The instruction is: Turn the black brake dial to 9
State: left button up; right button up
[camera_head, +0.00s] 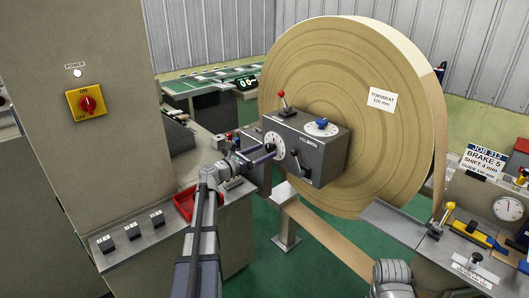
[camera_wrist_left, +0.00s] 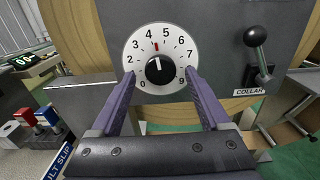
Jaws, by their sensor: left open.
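The black brake dial (camera_wrist_left: 160,70) is a round knob on a white face (camera_wrist_left: 134,50) numbered 0 to 9, on a grey box. Its white pointer line stands nearly upright, toward the gap between 4 and 5, where a red mark lies on the face. In the head view the dial face (camera_head: 273,146) is partly hidden by my gripper. My left gripper (camera_wrist_left: 160,76) is open, with one purple finger on each side of the knob. I see a gap between each finger and the knob; the depth is unclear. It also shows in the head view (camera_head: 262,158).
The grey box (camera_head: 322,158) also carries a red-knobbed lever (camera_head: 283,100), a blue knob (camera_head: 322,122) and a black collar lever (camera_wrist_left: 257,50). A large paper roll (camera_head: 345,75) stands behind it. A sign (camera_head: 484,163) reads "BRAKE 5". Part of my right arm shows at the bottom.

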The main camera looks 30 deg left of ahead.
pick_arm(q)
jog(key=shift+w+d, duration=0.2)
jog(key=shift+w, duration=0.2)
grip_shut()
dwell(0.4)
